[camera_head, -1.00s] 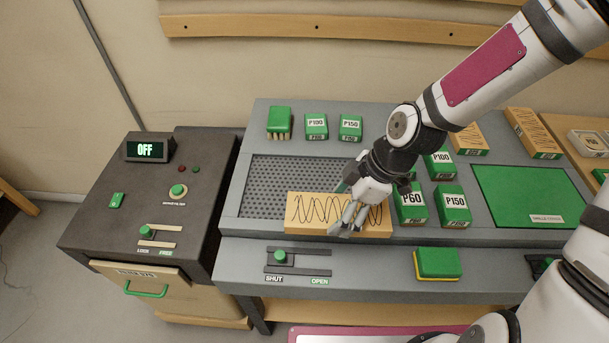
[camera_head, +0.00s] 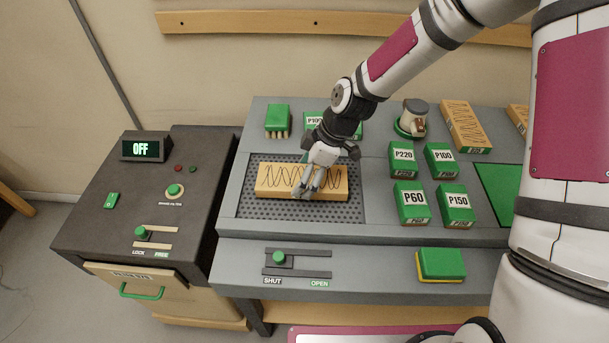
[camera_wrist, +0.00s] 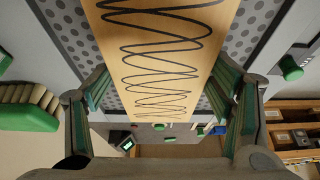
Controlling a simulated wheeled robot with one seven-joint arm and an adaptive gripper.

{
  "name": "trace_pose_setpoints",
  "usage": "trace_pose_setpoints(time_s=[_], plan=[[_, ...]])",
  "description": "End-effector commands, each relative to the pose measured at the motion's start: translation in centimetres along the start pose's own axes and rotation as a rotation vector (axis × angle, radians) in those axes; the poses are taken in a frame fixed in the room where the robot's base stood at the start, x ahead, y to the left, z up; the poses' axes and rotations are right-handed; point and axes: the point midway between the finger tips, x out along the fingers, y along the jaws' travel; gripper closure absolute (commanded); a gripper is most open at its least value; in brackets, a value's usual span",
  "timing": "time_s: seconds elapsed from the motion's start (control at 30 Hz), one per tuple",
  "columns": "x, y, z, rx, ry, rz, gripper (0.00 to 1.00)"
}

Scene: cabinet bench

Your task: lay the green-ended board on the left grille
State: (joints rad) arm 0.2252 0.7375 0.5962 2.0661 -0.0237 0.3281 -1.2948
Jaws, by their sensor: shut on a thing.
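The held board (camera_head: 332,183) is pale wood with a dark looping scribble on its face. It is over the left grille (camera_head: 257,208), a dark perforated panel set in the grey bench. My gripper (camera_head: 306,190) is shut on the board across its width. In the wrist view the board (camera_wrist: 158,60) runs between the fingers, with grille holes on both sides. I cannot tell whether the board touches the grille or hangs just above it. No green end shows on the held board; its ends are partly hidden.
Green sanding blocks marked P60 (camera_head: 411,203) and P150 (camera_head: 455,206) stand right of the grille. A green brush (camera_head: 277,119) stands behind it. Another scribbled board (camera_head: 462,122) lies at the back right. A slider (camera_head: 279,258) at SHUT is on the bench front.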

Motion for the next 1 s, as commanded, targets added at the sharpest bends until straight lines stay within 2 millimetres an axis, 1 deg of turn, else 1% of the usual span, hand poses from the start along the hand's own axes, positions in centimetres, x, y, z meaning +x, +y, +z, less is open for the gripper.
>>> trace_pose_setpoints(time_s=[0.03,0.1,0.4,0.43,0.5,0.87,1.0], plan=[[0.5,-0.1,0.1,0.0,0.001,-0.002,0.64],[0.8,0.0,0.3,-0.001,0.0,0.001,0.64],[1.0,0.1,0.4,-0.001,0.0,0.001,0.64],[1.0,0.0,0.4,-0.001,0.0,0.001,0.21],[1.0,0.0,0.4,-0.001,0.0,0.001,0.05],[0.9,0.0,0.4,0.0,0.0,0.002,0.05],[-0.1,0.1,0.3,0.001,0.001,0.004,0.05]])
